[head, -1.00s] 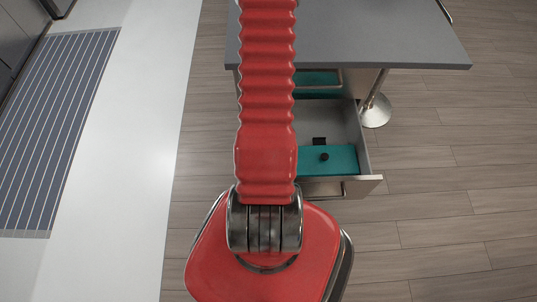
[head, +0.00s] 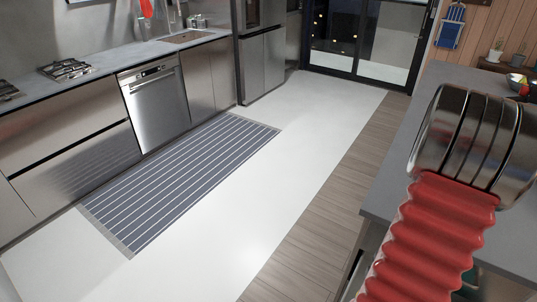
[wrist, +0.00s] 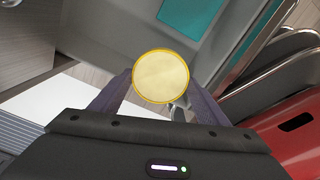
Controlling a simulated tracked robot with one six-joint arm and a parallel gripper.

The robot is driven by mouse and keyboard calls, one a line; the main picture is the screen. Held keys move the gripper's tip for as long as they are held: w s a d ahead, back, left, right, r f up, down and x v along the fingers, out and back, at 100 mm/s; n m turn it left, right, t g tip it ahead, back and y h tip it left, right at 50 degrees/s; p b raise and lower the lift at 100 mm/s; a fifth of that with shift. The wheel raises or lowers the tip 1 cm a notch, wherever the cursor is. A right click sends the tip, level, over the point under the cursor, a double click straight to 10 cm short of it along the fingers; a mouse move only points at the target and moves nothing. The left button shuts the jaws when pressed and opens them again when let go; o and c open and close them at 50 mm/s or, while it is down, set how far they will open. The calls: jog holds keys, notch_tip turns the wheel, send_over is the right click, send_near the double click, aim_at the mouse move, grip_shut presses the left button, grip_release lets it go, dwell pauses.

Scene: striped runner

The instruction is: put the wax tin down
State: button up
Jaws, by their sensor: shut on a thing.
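The wax tin (wrist: 161,76) is a round, pale yellow lid with a brighter yellow rim, in the middle of the wrist view. My gripper (wrist: 160,92) is shut on it, with one dark finger at each side. In the head view neither the gripper nor the tin shows, only my red arm at the right.
The striped runner (head: 180,182) lies flat and bare on the white floor before steel cabinets and a dishwasher (head: 155,98). A grey counter (head: 400,165) stands at the right.

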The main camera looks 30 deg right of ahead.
jog(key=shift+w+d+r+m, duration=0.2)
jog(key=shift+w+r+m, duration=0.15)
jog(key=shift+r+m, duration=0.5)
jog(key=shift+w+d+m, duration=0.25)
jog(key=shift+w+m, duration=0.35)
jog(key=shift+m, duration=0.55)
jog(key=w+a+r+m, duration=0.1)
jog(key=w+a+m, duration=0.25)
jog(key=w, duration=0.75)
jog(key=w+a+m, duration=0.2)
jog(key=w+m, duration=0.3)
jog(key=w, duration=0.6)
jog(key=w+a+n, duration=0.1)
jog(key=w+a, duration=0.3)
jog(key=a, duration=0.4)
jog(key=w+a+f+n, duration=0.1)
jog(key=w+a, duration=0.3)
jog(key=a, duration=0.5)
jog(key=w+a+n, duration=0.1)
jog(key=w+a, duration=0.4)
jog(key=a, duration=0.4)
jog(key=shift+f, duration=0.2)
